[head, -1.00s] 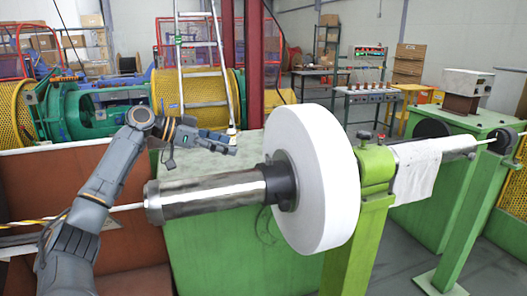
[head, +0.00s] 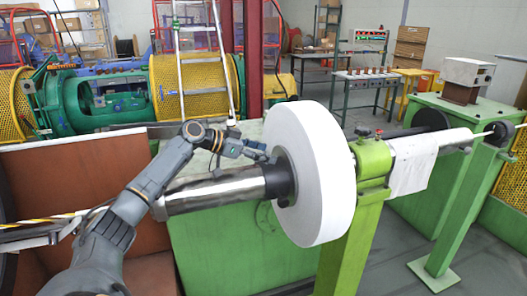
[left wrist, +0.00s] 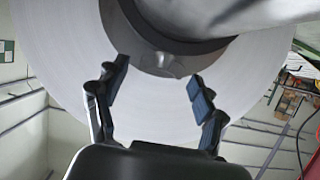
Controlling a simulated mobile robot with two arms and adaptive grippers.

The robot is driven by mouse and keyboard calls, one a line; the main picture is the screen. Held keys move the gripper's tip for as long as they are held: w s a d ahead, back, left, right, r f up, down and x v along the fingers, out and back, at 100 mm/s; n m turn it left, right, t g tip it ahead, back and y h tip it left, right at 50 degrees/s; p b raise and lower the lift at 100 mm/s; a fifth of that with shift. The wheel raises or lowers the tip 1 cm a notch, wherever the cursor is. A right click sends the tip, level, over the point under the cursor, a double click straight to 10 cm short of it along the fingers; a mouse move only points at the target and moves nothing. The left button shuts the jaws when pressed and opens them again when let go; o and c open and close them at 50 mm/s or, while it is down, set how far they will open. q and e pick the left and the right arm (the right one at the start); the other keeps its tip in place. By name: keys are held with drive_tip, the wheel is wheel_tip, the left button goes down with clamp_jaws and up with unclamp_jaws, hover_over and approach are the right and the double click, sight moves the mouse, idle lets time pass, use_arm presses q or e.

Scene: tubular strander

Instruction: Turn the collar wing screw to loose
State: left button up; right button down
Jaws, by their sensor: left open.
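The dark collar (head: 281,181) sits on the steel shaft (head: 215,192) against the white roll (head: 318,175). My left gripper (head: 264,154) is above the collar, by the roll's near face. In the left wrist view the open left gripper (left wrist: 158,85) has its two fingers spread apart, with nothing between the pads. A small grey knob-like piece (left wrist: 177,66), which looks like the wing screw, shows on the collar's edge just beyond the fingertips, between the fingers. The screw cannot be made out in the head view. My right gripper is not in view.
A green stand (head: 345,240) with a clamp bearing (head: 374,158) carries the shaft right of the roll. A white cloth (head: 412,165) hangs on the shaft farther right. A ladder (head: 205,70) and yellow mesh guards (head: 190,92) stand behind.

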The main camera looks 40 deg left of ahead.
use_arm(q)
drive_tip(key=c, duration=1.2)
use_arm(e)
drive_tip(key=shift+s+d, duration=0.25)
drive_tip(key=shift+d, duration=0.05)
use_arm(q)
drive_tip(key=shift+o, duration=0.2)
